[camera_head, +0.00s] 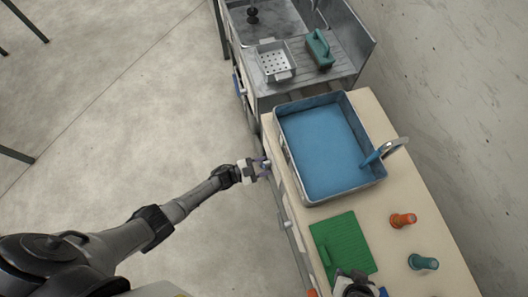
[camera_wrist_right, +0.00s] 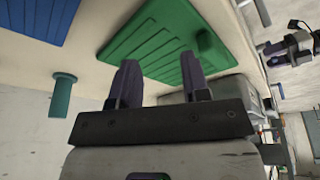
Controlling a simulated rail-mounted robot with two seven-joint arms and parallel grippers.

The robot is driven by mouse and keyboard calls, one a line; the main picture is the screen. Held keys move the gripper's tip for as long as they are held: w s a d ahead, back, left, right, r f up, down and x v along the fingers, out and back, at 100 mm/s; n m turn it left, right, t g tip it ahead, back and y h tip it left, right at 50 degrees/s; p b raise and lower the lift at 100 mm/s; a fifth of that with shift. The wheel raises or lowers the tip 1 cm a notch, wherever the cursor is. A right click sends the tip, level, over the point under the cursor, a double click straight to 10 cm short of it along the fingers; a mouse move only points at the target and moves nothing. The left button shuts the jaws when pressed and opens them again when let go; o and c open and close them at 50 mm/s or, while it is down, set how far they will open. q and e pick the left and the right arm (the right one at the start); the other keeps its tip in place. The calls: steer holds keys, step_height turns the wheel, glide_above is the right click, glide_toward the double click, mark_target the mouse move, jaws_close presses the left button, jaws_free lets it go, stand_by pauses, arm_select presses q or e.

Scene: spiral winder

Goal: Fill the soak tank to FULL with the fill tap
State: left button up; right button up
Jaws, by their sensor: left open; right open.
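The soak tank (camera_head: 277,122) is a grey rectangular basin on the counter, and a flat blue surface fills most of its inside. The chrome fill tap (camera_head: 397,143) stands at its right side. A blue stream or part slants from the tap into the tank; I cannot tell whether it is running water. No FULL mark is readable. My left gripper (camera_head: 264,167) is open at the counter's front edge, left of the tank, close to a small fitting; contact is unclear. My right gripper (camera_head: 357,283) is open at the bottom, by the green board; its fingers (camera_wrist_right: 160,78) are empty in the wrist view.
A green ribbed board (camera_head: 343,245) lies in front of the tank. An orange peg (camera_head: 403,220) and a teal peg (camera_head: 423,262) stand to its right. Behind the tank are a metal sink unit with a perforated basket (camera_head: 273,62) and a green block (camera_head: 320,50).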

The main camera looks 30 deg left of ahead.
arm_select(q)
steer(key=v, duration=1.3)
steer(key=shift+s+a+p, duration=0.25)
steer(key=shift+p, duration=0.1)
stand_by(6.3)
